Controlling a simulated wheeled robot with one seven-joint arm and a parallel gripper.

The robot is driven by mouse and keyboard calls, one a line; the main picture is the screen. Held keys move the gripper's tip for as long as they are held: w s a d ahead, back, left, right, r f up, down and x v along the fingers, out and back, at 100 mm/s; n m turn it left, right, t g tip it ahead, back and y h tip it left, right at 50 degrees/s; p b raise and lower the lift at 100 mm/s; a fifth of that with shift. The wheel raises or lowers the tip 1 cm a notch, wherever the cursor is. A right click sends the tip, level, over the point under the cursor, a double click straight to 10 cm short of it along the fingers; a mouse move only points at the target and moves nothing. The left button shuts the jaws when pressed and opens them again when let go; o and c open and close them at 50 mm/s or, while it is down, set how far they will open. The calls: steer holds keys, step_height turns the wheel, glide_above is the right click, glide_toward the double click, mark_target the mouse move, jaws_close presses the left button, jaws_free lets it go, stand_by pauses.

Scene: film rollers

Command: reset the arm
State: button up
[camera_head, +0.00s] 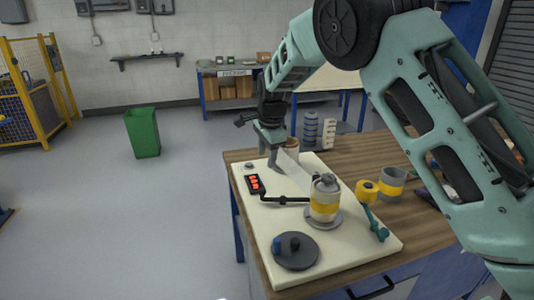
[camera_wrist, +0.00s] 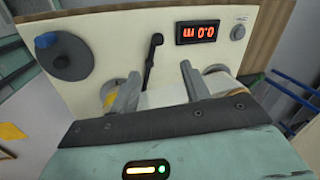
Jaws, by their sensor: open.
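My gripper (camera_head: 273,155) is over the far part of a cream board (camera_head: 345,257) in the head view. In the wrist view my gripper (camera_wrist: 160,76) has its two grey fingers spread apart. A pale film strip (camera_wrist: 165,97) shows between and below them, and I see no grip on it. In the head view the film (camera_head: 300,172) runs to a roller with a yellow band (camera_head: 325,203). The far roller is mostly hidden by my gripper. In the wrist view, parts of a roller show behind each finger.
A red-digit display (camera_head: 254,184), a black arm (camera_head: 285,199) and a dark disc with blue knob (camera_head: 296,256) are on the board. A yellow roll (camera_head: 366,190) and a grey-yellow roll (camera_head: 391,181) stand right. A green bin (camera_head: 142,133) stands on open floor.

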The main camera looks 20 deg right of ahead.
steer(key=shift+s+r, duration=0.1)
steer(key=shift+r, duration=0.45)
steer(key=s+a+r+n+g+y, duration=0.1)
steer(key=s+a+n, duration=0.3)
steer(key=s, duration=0.5)
steer(key=s+a+r+n, duration=0.25)
steer(key=s+n, duration=0.25)
steer(key=s, duration=0.3)
steer(key=s+a+n+g+y, duration=0.1)
steer(key=s+a+n, duration=0.35)
steer(key=s, duration=0.45)
steer(key=s+d+n+h, duration=0.1)
steer(key=s+d+n, duration=0.1)
steer(key=s+n, duration=0.3)
steer(key=s+d+f+n, duration=0.1)
steer(key=s+n, duration=0.4)
steer(key=s, duration=0.7)
steer(key=shift+s+d+f+h, duration=0.25)
steer(key=shift+s+d+h, duration=0.15)
steer(key=shift+d, duration=0.15)
